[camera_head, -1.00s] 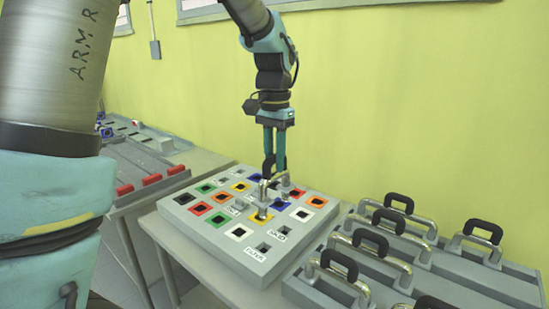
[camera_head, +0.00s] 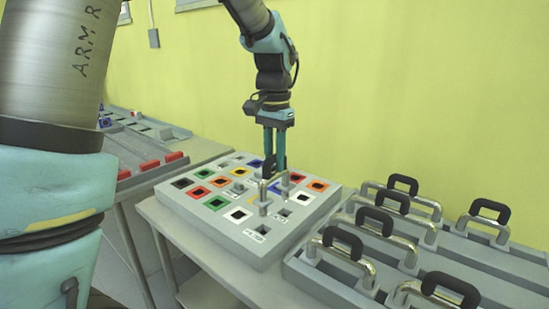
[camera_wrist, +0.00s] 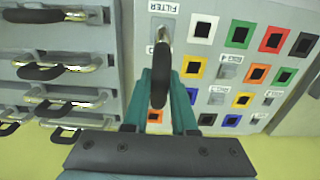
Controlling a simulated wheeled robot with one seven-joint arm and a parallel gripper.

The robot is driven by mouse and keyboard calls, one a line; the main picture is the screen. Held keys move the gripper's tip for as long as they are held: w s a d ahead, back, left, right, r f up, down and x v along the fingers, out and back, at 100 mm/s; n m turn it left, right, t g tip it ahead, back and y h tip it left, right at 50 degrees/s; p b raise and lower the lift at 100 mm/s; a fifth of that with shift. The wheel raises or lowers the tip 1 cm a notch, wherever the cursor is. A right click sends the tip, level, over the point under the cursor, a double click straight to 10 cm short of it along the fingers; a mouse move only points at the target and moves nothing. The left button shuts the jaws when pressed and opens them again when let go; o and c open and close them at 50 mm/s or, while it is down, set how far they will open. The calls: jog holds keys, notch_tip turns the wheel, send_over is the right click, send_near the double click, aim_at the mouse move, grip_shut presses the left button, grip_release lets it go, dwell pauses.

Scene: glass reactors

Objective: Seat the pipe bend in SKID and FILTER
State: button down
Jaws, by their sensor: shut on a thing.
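The pipe bend (camera_head: 267,186) is a silver U-shaped tube with a black grip on top. My gripper (camera_head: 274,166) is shut on that black grip and points down. The bend hangs over the front part of the grey socket board (camera_head: 187,209); I cannot tell whether its ends touch the board. In the wrist view the black grip (camera_wrist: 160,88) is between my fingers, and one silver leg reaches toward the FILTER label (camera_wrist: 163,6). The FILTER label also shows at the board's front corner (camera_head: 257,235). I cannot read a SKID label; one label is partly hidden by the bend.
The board has several sockets with coloured frames. To its right, a grey rack (camera_head: 330,282) holds several similar pipe bends with black grips. Another grey panel with red blocks (camera_head: 150,165) is on the left. A yellow-green wall (camera_head: 400,80) stands behind.

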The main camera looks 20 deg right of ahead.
jog(key=shift+f+b, duration=1.45)
jog(key=shift+f, duration=0.4)
jog(key=shift+f+b, duration=0.8)
jog(key=shift+f, duration=1.3)
jog(key=c, duration=0.6)
grip_release()
jog(key=shift+c, duration=0.2)
jog(key=shift+r, duration=0.1)
jog(key=shift+r+p, duration=3.95)
jog(key=shift+r, duration=0.5)
